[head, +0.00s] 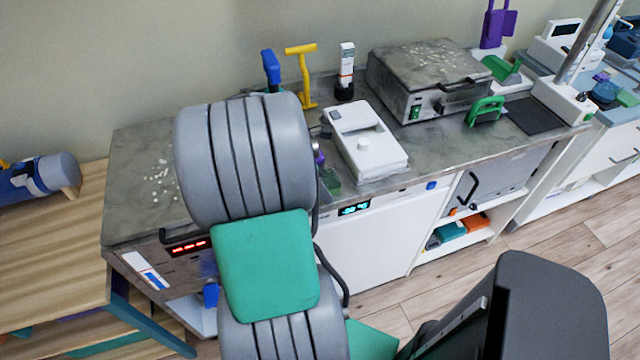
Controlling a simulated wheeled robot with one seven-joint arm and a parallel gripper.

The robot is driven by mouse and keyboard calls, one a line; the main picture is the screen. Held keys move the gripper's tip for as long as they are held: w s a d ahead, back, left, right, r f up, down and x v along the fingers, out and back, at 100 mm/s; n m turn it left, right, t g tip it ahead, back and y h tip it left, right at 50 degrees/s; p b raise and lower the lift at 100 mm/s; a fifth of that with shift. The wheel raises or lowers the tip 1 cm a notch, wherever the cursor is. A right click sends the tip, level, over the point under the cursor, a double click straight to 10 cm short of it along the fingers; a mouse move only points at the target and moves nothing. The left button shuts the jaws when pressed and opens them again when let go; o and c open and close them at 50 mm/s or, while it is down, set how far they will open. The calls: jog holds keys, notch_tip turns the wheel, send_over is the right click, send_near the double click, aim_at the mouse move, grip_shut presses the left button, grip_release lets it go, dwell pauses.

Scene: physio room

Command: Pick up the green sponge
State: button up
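A small dark green block (330,181), which looks like the green sponge, lies on the grey stone-look counter (225,232) near its front edge. It sits just left of a white box-shaped device (365,143). My large grey arm with a green panel stands in front of the counter and comes close to the block's left side in the picture. A small purple-and-grey item (318,155) shows just behind the block, partly hidden by the arm. My gripper's fingertips cannot be made out, so its opening and its distance from the block are not visible.
A grey metal press-like appliance (430,75) stands at the back, with a green-handled item (485,110) by its front right. A yellow T-shaped item (302,75) and a white-and-black bottle (346,72) stand near the wall. White bits (163,180) lie on the counter's left part.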

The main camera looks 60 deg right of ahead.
jog(key=shift+f, duration=0.1)
jog(key=shift+c, duration=0.4)
jog(key=c, duration=1.3)
